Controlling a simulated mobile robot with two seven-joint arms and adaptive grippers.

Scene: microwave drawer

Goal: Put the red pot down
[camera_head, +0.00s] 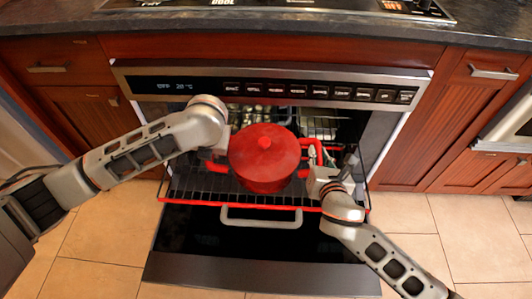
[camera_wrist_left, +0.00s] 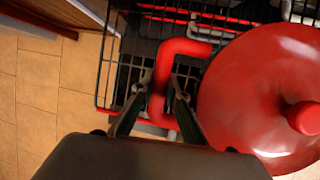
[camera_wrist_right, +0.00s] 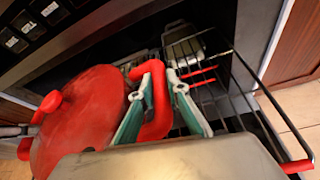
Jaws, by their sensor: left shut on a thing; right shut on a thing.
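The red pot (camera_head: 264,158) has a round red lid with a knob and sits level over the pulled-out lower rack (camera_head: 190,190) of the open dishwasher. I cannot tell whether its base touches the rack. My left gripper (camera_wrist_left: 157,104) is shut on the pot's left loop handle (camera_wrist_left: 162,75), with a finger on either side of it. My right gripper (camera_wrist_right: 158,85) is shut on the right loop handle (camera_wrist_right: 155,115) in the same way. The lid also shows in the left wrist view (camera_wrist_left: 255,85) and the pot in the right wrist view (camera_wrist_right: 85,125).
The open dishwasher door (camera_head: 260,270) lies flat below the rack. The control panel (camera_head: 270,88) and dark countertop (camera_head: 270,30) are above and behind the pot. Wooden cabinets (camera_head: 465,130) stand on both sides. Some pale items (camera_wrist_right: 185,45) lie deeper in the rack.

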